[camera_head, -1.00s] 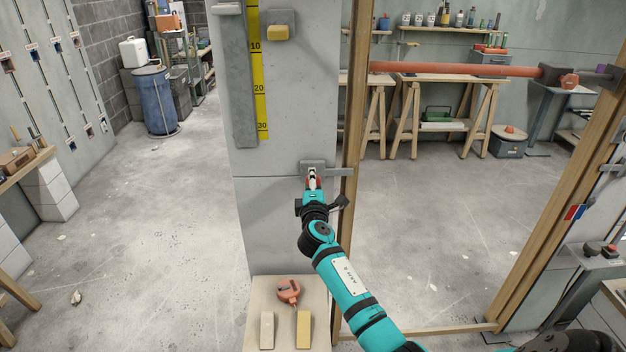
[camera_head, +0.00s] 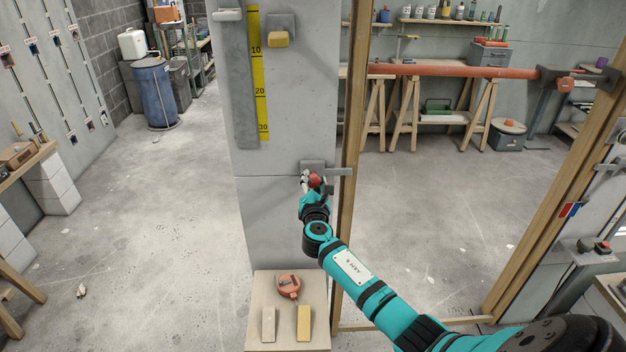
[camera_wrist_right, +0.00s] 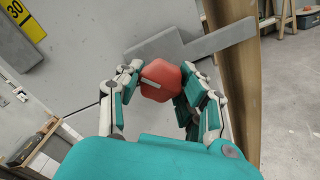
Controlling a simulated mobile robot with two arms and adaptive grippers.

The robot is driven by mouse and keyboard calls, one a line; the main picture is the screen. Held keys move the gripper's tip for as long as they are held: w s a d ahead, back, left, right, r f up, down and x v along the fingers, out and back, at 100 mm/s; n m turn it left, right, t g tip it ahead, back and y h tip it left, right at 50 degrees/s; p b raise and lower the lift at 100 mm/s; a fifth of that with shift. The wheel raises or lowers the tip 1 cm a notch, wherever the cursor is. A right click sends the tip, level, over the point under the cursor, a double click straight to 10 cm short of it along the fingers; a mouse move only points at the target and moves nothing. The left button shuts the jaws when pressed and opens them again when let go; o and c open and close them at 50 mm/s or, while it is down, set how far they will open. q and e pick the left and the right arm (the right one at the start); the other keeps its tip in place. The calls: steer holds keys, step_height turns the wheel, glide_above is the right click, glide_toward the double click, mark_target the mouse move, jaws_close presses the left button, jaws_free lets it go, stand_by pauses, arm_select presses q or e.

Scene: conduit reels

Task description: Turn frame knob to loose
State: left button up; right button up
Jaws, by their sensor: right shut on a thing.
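The frame knob is a red, faceted knob (camera_head: 315,180) on a grey bracket (camera_head: 338,172) fixed to the pale wall panel beside the wooden post. It shows larger in the right wrist view (camera_wrist_right: 160,81), with a pale pointer mark on its face. My right gripper (camera_head: 311,182) is at the knob, with its fingers on both sides of it and shut on it. In the right wrist view the fingers (camera_wrist_right: 162,90) stand left and right of the knob. Any label for loose is not visible. My left gripper is not in view.
A wooden post (camera_head: 352,140) stands just right of the knob. A small board (camera_head: 285,338) below holds an orange tool (camera_head: 289,286) and two wedges. A yellow ruler (camera_head: 259,80) is on the panel above. An orange bar (camera_head: 450,70) spans the frame's top right.

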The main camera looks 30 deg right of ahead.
steer(key=shift+f+n, duration=0.15)
steer(key=shift+n, duration=0.15)
steer(key=o, duration=1.2)
steer(key=v, duration=1.2)
